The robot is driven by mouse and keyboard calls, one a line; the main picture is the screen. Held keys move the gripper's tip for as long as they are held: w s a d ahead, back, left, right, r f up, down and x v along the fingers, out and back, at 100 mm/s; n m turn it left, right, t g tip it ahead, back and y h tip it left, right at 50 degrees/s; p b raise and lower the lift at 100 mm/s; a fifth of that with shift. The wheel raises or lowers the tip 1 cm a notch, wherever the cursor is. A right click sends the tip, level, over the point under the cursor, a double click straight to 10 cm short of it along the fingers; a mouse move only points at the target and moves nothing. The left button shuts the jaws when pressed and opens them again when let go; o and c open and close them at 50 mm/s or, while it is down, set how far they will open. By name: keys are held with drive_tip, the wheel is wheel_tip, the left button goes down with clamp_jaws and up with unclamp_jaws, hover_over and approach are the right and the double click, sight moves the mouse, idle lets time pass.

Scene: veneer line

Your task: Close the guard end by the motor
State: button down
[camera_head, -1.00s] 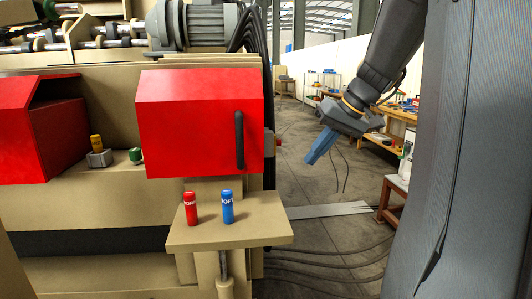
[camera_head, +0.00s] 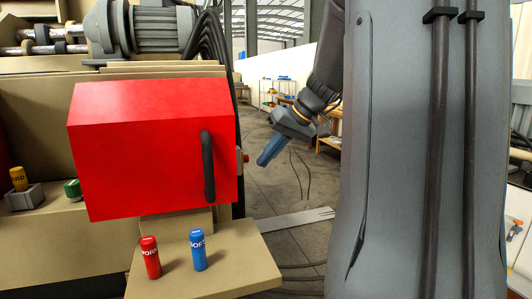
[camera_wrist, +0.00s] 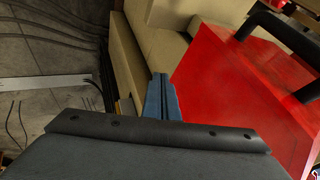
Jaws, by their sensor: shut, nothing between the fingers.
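The red guard box (camera_head: 145,150) with a black bar handle (camera_head: 208,166) fills the left middle of the head view, below the grey motor (camera_head: 150,28). Its front and sloped top look closed from here. My gripper (camera_head: 266,158) is shut and empty, to the right of the box and apart from it, pointing down and left. In the wrist view my blue fingers (camera_wrist: 162,96) are together, and the red box (camera_wrist: 235,95) with its handle (camera_wrist: 290,50) lies to the right of them.
A beige shelf (camera_head: 215,270) below the box holds a red cylinder (camera_head: 150,258) and a blue cylinder (camera_head: 198,250). A yellow cylinder (camera_head: 18,178) and a green one (camera_head: 72,190) are at left. Black cables (camera_head: 205,40) hang behind the box.

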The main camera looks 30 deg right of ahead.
drive_tip(key=w+a+f+p, duration=0.3)
drive_tip(key=w+a+f, duration=0.1)
drive_tip(key=a+f, duration=0.1)
drive_tip(key=shift+a, duration=0.55)
drive_tip(key=shift+w+f, duration=0.1)
